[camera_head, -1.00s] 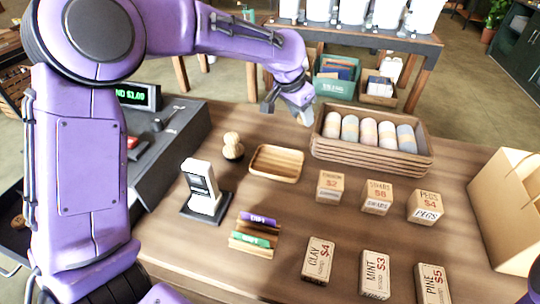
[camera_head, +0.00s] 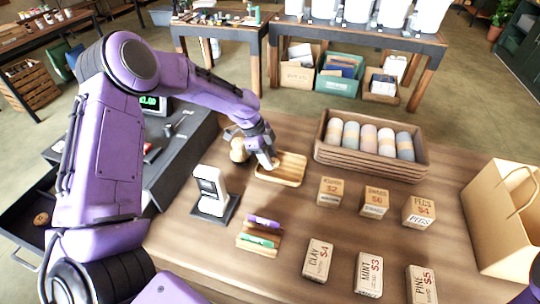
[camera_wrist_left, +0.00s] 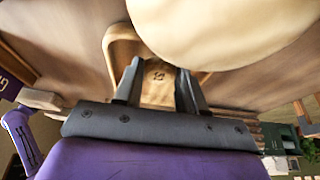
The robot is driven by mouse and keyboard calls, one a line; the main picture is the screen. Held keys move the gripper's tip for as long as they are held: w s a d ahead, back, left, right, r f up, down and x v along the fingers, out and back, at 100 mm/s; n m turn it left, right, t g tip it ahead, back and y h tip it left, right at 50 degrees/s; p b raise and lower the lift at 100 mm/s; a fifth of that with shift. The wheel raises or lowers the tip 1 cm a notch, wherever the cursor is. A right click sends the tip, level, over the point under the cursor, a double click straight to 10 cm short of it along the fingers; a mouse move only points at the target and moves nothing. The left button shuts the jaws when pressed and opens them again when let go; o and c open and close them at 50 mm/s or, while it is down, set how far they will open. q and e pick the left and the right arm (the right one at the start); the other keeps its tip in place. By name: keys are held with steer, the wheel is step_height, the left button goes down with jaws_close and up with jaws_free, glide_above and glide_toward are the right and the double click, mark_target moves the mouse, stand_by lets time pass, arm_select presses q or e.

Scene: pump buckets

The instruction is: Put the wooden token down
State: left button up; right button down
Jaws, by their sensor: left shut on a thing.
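My left gripper (camera_head: 270,165) is at the left end of the small wooden tray (camera_head: 292,170) on the counter, its fingertips low over it. In the left wrist view, the gripper (camera_wrist_left: 159,88) is shut on the wooden token (camera_wrist_left: 158,78), a tan piece with a dark mark, seen between the fingers. The tray rim (camera_wrist_left: 112,42) shows behind it. In the head view I cannot make out the token at the fingertips. Whether it touches the tray I cannot tell. My right gripper is not in view.
A round wooden figure (camera_head: 238,150) stands close beside the left gripper. A card reader (camera_head: 211,190) and a stand with marker-like pieces (camera_head: 260,238) are nearer. A stacked crate of rolls (camera_head: 372,160) and several labelled boxes (camera_head: 330,190) stand to the right. A paper bag (camera_head: 500,215) is far right.

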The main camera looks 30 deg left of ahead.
arm_select(q)
steer(key=shift+f, duration=0.4)
steer(key=o, duration=1)
steer(key=shift+s+d, duration=0.1)
steer(key=shift+f, duration=0.1)
steer(key=shift+r, duration=0.45)
steer(key=w+b+v, duration=0.1)
steer(key=b+v, duration=0.1)
steer(key=v, duration=0.9)
steer(key=shift+s+a+r, duration=0.25)
steer(key=shift+s+r, duration=0.15)
